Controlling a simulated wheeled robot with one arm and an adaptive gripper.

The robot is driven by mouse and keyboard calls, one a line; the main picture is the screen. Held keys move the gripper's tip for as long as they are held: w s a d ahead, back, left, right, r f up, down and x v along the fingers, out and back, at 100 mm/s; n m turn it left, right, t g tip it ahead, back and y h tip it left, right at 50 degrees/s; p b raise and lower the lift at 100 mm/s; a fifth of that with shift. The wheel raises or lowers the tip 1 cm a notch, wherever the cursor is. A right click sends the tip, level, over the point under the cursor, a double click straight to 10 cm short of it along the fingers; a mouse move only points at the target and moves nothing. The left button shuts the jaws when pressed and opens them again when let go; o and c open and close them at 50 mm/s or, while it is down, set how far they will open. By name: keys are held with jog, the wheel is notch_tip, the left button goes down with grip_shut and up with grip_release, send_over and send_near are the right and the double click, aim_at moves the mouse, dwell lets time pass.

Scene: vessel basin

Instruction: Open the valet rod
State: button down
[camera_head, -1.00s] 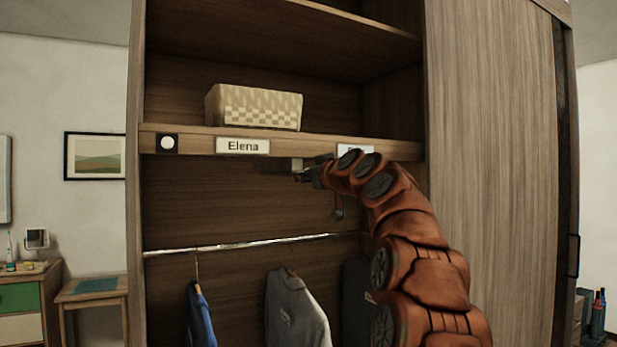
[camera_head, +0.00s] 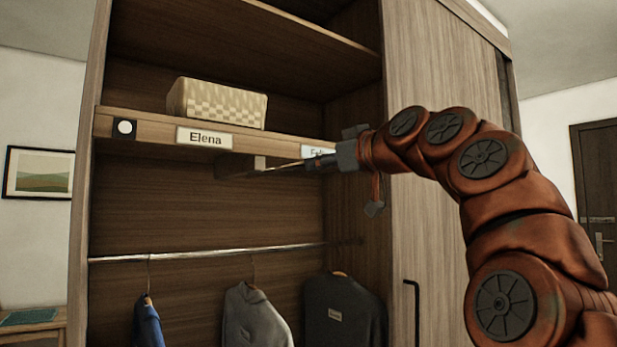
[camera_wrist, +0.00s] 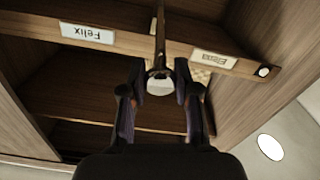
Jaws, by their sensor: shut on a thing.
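The valet rod (camera_head: 284,168) is a thin bar. It sticks out from a wooden block (camera_head: 241,167) under the wardrobe's label shelf, between the two name labels. My gripper (camera_head: 316,164) is shut on the rod's outer end in front of the wardrobe. In the wrist view, the rod (camera_wrist: 160,40) runs down from the shelf edge to a shiny rounded knob (camera_wrist: 160,84). The knob sits between the two dark fingers of my gripper (camera_wrist: 160,88). The rod's inner end is hidden in the block.
A woven basket (camera_head: 217,103) stands on the shelf above. A hanging rail (camera_head: 205,252) below carries a blue garment (camera_head: 147,322), a grey one (camera_head: 256,318) and a dark one (camera_head: 343,314). A closed door panel (camera_head: 440,200) with a dark handle is at right.

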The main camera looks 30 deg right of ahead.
jog(key=shift+s+d, duration=0.1)
jog(key=shift+s, duration=0.9)
jog(key=c, duration=0.8)
grip_release()
jog(key=s, duration=1.2)
jog(key=shift+d, duration=0.4)
